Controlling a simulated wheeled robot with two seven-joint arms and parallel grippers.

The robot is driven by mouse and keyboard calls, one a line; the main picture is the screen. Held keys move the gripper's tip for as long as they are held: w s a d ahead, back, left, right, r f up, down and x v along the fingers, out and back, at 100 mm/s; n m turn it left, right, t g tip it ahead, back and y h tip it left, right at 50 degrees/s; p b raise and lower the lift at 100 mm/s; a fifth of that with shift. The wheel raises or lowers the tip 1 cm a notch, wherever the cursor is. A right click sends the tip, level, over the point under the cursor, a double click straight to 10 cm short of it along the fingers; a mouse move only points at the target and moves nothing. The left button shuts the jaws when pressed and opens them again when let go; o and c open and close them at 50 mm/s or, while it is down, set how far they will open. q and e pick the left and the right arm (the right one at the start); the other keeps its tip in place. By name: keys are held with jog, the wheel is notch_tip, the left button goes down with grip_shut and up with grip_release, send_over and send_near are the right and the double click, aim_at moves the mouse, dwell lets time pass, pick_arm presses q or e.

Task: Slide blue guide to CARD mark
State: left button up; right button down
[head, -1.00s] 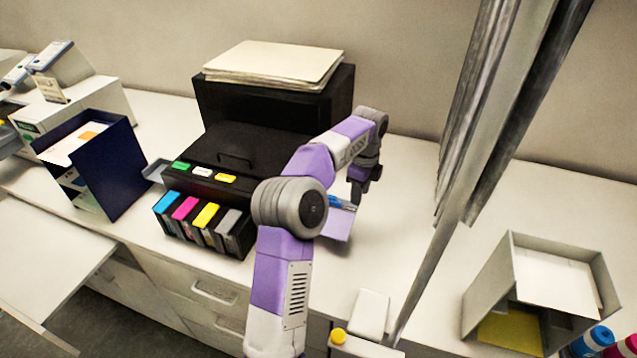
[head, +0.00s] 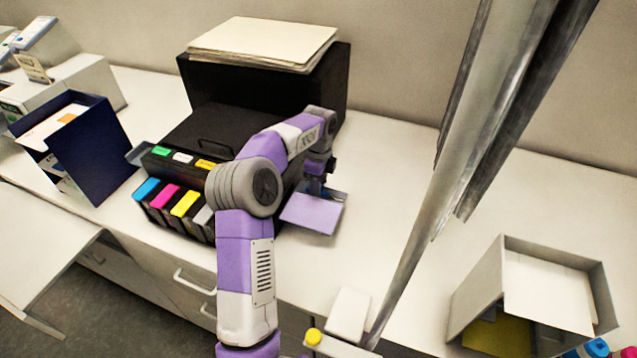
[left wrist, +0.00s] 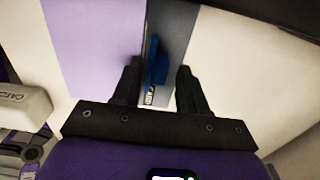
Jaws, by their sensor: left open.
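The blue guide (left wrist: 156,62) stands upright on a narrow grey strip (left wrist: 178,35) in the left wrist view. My left gripper (left wrist: 157,80) is open, with one finger on each side of the guide; I cannot tell whether either touches it. A small white label (left wrist: 149,96) lies at the guide's near end, its print too small to read surely. The lavender tray surface (left wrist: 90,45) is left of the strip; it also shows in the head view (head: 312,214). There my left gripper (head: 317,183) is low over the tray's back edge, mostly hiding the guide. My right gripper is not in view.
The black printer (head: 262,88) with coloured ink tanks (head: 185,203) stands left of and behind the arm. A navy file holder (head: 100,155) is further left. A grey open box (head: 478,292) is at the right.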

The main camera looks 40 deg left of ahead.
pick_arm(q)
grip_shut()
dwell(0.3)
jog(key=shift+s+d+p, duration=0.15)
jog(key=shift+s+p, duration=0.05)
jog(key=shift+p, duration=0.15)
jog(key=shift+s, duration=0.25)
grip_release()
jog(key=shift+w, duration=0.15)
